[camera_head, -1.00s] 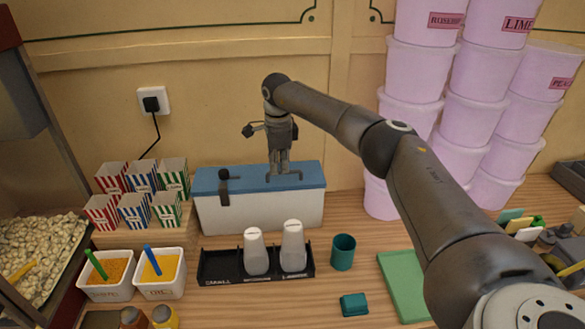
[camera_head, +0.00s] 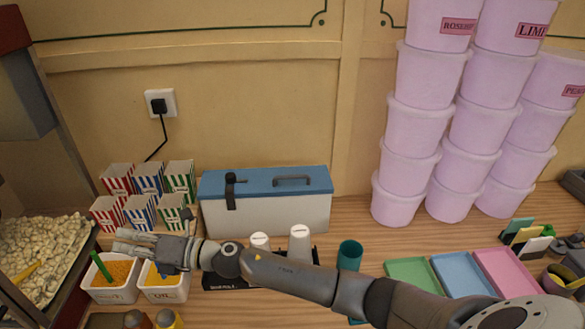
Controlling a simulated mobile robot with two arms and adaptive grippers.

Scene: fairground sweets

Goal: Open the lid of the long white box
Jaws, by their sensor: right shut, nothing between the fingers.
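The long white box (camera_head: 275,220) stands against the back wall on the wooden counter. A dark latch (camera_head: 231,190) hangs over the front edge near the left end. My right gripper (camera_head: 122,242) is shut and empty. It points left, in front of the striped boxes and above the topping tubs, apart from the white box and to the left of it. My right arm crosses the front of the counter. My left gripper is not in view.
Striped popcorn boxes (camera_head: 136,212) stand left of the white box. Topping tubs (camera_head: 112,289) lie under my gripper. White-capped bottles (camera_head: 300,231) and a teal cup (camera_head: 349,255) stand in front of the box. Stacked pink tubs (camera_head: 412,131) rise to its right.

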